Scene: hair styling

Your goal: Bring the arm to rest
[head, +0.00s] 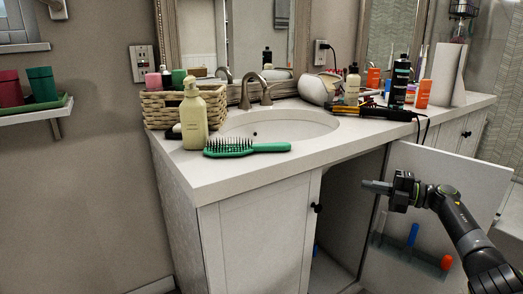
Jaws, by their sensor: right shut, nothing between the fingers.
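My right arm comes in from the lower right. Its gripper (377,187) is shut and empty, with its fingers pointing left. In the picture it lies in front of the open cabinet door (440,180), below the counter's front edge. It appears apart from the door, though the exact gap is hard to tell. My left arm and gripper are out of view.
The white counter (240,175) holds a green hairbrush (247,147), a pump bottle (193,115), a wicker basket (160,107), a sink (280,125), a flat iron (385,112) and several bottles. The cabinet stands open. A wall shelf (35,112) is at left.

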